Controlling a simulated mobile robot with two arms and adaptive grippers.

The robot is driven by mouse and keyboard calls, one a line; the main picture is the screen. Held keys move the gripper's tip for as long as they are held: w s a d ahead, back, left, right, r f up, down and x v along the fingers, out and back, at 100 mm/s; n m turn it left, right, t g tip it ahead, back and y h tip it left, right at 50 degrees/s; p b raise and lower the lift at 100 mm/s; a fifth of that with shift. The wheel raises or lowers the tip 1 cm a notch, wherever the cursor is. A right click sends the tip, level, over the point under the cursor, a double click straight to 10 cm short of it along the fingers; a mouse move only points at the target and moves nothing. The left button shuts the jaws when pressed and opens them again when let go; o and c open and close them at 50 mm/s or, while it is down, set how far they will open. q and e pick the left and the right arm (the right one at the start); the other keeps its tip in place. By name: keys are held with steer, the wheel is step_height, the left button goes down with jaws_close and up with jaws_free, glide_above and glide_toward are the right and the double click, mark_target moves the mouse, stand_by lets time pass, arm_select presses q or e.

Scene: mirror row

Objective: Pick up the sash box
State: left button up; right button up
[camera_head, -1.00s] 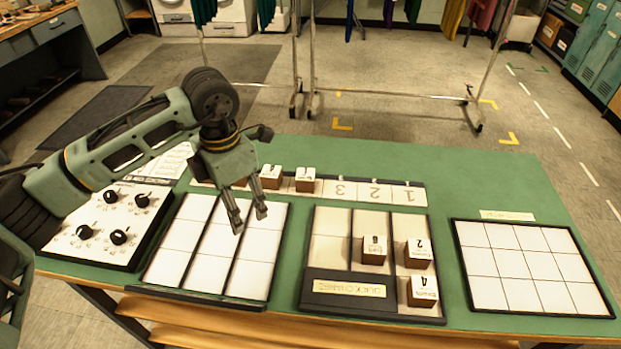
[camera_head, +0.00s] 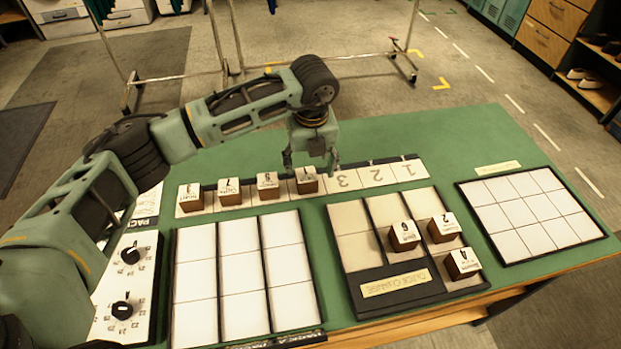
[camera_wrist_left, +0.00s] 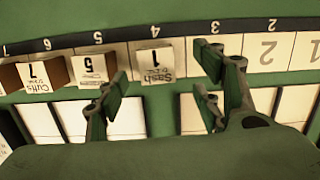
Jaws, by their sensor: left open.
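The sash box (camera_head: 307,181) is a small brown box with a white label top. It stands on slot 4 of the numbered strip, at the right end of a row of boxes. In the left wrist view the label of the sash box (camera_wrist_left: 154,62) reads "Sash". My left gripper (camera_head: 311,162) is open and empty, pointing down just above and behind the box in the head view. In the left wrist view the open fingers of my left gripper (camera_wrist_left: 164,75) lie to either side of the box, apart from it. My right gripper is not in view.
Close left of the sash box stand box 5 (camera_head: 267,185), box 7 (camera_head: 229,191) and another box (camera_head: 190,197). Slots 3 to 1 are free. In front are a white grid tray (camera_head: 218,270) and a "Quick Change" tray (camera_head: 436,278) with three boxes.

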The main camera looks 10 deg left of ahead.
mark_target(307, 175)
arm_select(q)
steer(key=shift+w+f, duration=0.1)
steer(key=shift+f, duration=0.85)
steer(key=f+b, duration=0.2)
steer(key=f, duration=0.1)
steer(key=f+b, duration=0.1)
steer(key=shift+w+a+f, duration=0.1)
steer(key=shift+a+f, duration=0.15)
steer(key=shift+a, duration=0.1)
steer(key=shift+r, duration=0.1)
steer(key=c, duration=1.2)
steer(key=shift+c, duration=0.4)
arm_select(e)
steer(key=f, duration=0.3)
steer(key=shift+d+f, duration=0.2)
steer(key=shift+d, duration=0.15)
arm_select(q)
steer(key=shift+r, duration=0.1)
